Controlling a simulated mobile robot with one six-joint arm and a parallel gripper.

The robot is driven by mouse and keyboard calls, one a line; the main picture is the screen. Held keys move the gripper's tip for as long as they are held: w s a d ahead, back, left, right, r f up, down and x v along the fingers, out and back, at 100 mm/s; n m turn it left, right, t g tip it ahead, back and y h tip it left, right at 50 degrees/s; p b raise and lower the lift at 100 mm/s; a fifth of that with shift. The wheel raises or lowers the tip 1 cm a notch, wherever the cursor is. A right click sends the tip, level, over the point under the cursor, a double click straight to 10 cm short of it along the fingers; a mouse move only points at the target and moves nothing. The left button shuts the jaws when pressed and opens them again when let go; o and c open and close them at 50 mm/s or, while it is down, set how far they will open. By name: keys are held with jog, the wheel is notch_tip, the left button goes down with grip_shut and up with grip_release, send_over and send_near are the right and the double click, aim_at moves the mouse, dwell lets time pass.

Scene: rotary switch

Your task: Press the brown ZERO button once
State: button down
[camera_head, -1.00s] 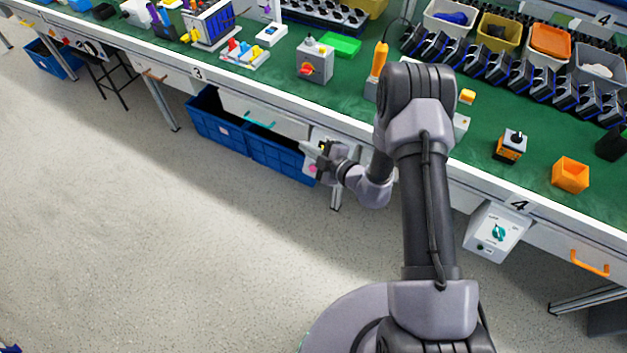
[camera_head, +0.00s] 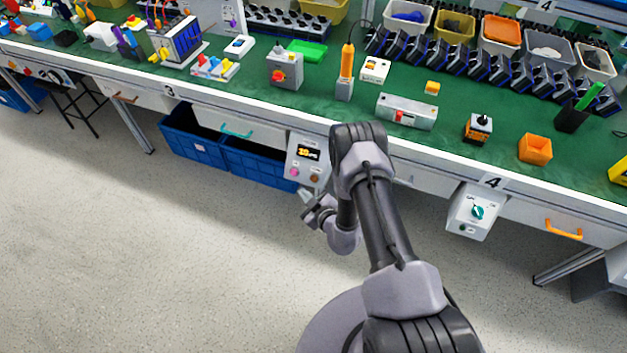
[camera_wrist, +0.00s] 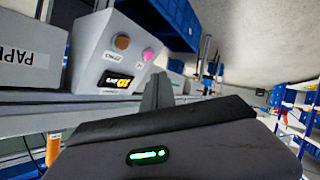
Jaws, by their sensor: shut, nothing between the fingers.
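A grey-white control box (camera_head: 308,150) hangs on the bench front. My gripper (camera_head: 308,203) is shut and empty, just below the box in the head view. Its fingers (camera_wrist: 158,90) show right of the display. I see no contact with the brown button.
Blue crates (camera_head: 255,165) stand under the bench left of the box. Another box with a teal knob (camera_head: 477,212) hangs to the right. The green bench top (camera_head: 300,105) carries several devices and bins. The floor (camera_head: 150,260) in front is clear.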

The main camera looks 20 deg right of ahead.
aim_at(314, 179)
jog(key=shift+w+d+f+b, duration=0.65)
jog(key=shift+w+b, duration=0.25)
jog(key=shift+w, duration=0.05)
jog(key=shift+w+d+f+b, duration=0.65)
jog(key=shift+w+d+b, duration=0.05)
jog(key=shift+w+b, duration=0.2)
jog(key=shift+w+d+f+b, duration=0.65)
jog(key=shift+w+b, duration=0.25)
jog(key=shift+w, duration=0.05)
jog(key=shift+w+d+f+b, duration=0.2)
jog(key=shift+w+b, duration=0.1)
jog(key=shift+b, duration=0.15)
jog(key=shift+w+d+f, duration=0.2)
jog(key=shift+w+d, duration=0.05)
dwell(0.5)
jog(key=shift+a+r, duration=0.1)
jog(key=shift+s+a+r+p, duration=0.3)
jog(key=shift+s+a+p, duration=0.05)
jog(key=shift+s, duration=0.25)
